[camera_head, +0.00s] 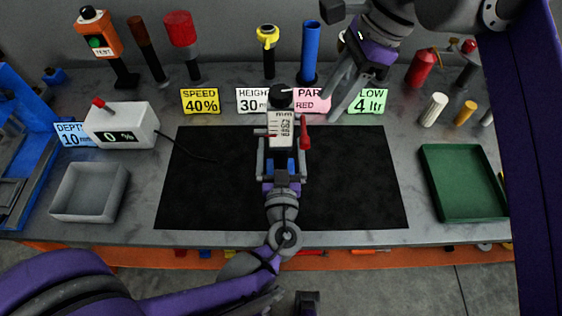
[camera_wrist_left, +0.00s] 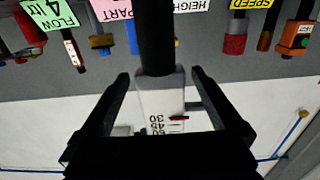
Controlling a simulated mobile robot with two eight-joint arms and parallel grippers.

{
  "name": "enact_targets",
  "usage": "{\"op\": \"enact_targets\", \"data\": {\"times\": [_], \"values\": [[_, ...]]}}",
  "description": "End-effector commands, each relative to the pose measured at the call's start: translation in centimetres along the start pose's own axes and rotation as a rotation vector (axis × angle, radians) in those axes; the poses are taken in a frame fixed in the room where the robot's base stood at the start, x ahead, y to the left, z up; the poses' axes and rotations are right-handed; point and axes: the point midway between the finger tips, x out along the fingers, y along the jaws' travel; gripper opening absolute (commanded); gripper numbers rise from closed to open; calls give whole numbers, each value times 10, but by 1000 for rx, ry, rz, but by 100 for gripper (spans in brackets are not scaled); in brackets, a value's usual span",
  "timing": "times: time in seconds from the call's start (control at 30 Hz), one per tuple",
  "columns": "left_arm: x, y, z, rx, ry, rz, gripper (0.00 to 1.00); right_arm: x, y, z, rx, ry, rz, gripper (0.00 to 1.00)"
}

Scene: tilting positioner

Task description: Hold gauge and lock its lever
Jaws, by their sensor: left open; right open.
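The gauge (camera_head: 281,128) has a white face with a printed scale and a black round top, and stands at the middle of the black mat. Its red lever (camera_head: 305,134) is on its right side and points up. My left gripper (camera_head: 281,150) is open, with one finger on either side of the gauge. In the left wrist view, the gauge (camera_wrist_left: 161,98) stands between the open fingers with a gap on both sides. My right gripper (camera_head: 333,103) is open and empty, above and to the right of the lever, in front of the label cards.
The black mat (camera_head: 205,190) is otherwise clear. A grey tray (camera_head: 88,192) is at left, a green tray (camera_head: 462,182) at right. A white display box (camera_head: 121,126) with a cable stands at left. Label cards and several upright tools line the back.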

Motion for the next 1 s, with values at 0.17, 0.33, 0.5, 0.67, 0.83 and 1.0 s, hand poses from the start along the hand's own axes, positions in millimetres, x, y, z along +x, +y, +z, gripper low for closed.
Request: {"op": "enact_targets", "data": {"times": [0.17, 0.33, 0.5, 0.67, 0.83, 1.0], "values": [[12, 0, 0, 0, 0, -1, 100, 0, 0, 0, 0, 0, 0, 50], [14, 0, 0, 0, -1, 0, 100, 0, 0, 0, 0, 0, 0, 50], [13, 0, 0, 0, -1, 0, 91, 0, 0, 0, 0, 0, 0, 50], [13, 0, 0, 0, -1, 0, 62, 0, 0, 0, 0, 0, 0, 50], [13, 0, 0, 0, -1, 0, 32, 0, 0, 0, 0, 0, 0, 50], [13, 0, 0, 0, -1, 0, 1, 0, 0, 0, 0, 0, 0, 50]]}}
